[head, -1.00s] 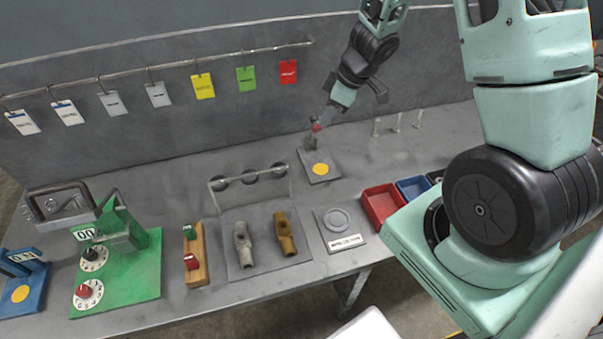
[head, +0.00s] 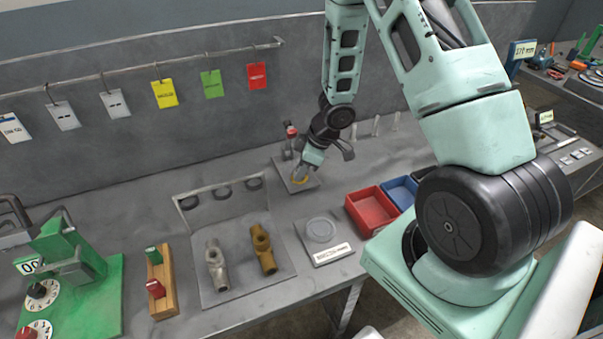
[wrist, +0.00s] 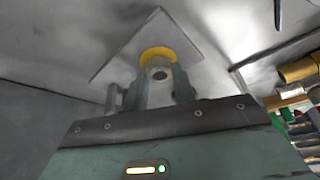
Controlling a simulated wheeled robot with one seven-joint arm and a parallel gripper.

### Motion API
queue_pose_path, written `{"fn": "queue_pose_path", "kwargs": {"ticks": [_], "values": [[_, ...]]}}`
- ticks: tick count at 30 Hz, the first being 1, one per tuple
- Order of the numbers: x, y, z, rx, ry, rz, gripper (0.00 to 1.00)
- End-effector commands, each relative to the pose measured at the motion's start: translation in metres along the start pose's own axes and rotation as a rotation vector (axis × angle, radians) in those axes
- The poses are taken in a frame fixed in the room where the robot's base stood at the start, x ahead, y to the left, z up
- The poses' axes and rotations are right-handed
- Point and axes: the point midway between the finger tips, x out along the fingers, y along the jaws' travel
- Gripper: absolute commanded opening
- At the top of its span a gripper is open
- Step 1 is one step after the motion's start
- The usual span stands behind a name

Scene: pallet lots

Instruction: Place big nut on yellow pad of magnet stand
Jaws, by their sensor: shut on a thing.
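The magnet stand has a grey base plate (head: 282,170) and a red-topped post (head: 291,132); it stands near the back wall in the head view. Its yellow pad (head: 302,180) is partly hidden by my gripper (head: 301,175). In the wrist view, the big nut (wrist: 159,72) is a light metal piece with a dark hole, held between the two fingers of my gripper (wrist: 160,82). The yellow pad (wrist: 158,52) shows directly behind the nut and surrounds part of its outline. Whether the nut touches the pad cannot be told.
A red bin (head: 372,208) and a blue bin (head: 401,192) stand right of the stand. A round grey disc on a labelled plate (head: 322,232) lies in front. Two valve bodies lie on a grey mat (head: 235,285). Thin upright pegs (head: 376,126) stand behind the bins.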

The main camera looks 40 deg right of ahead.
Motion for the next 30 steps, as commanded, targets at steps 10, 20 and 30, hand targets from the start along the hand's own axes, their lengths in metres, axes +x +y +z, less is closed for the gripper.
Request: {"fn": "queue_pose_path", "kwargs": {"ticks": [10,20,30], "values": [[0.004,0.000,0.002,-0.001,0.001,0.001,0.04],[0.005,0.000,0.002,-0.001,0.001,0.001,0.48],[-0.020,0.001,0.000,0.000,0.002,0.003,0.48]]}}
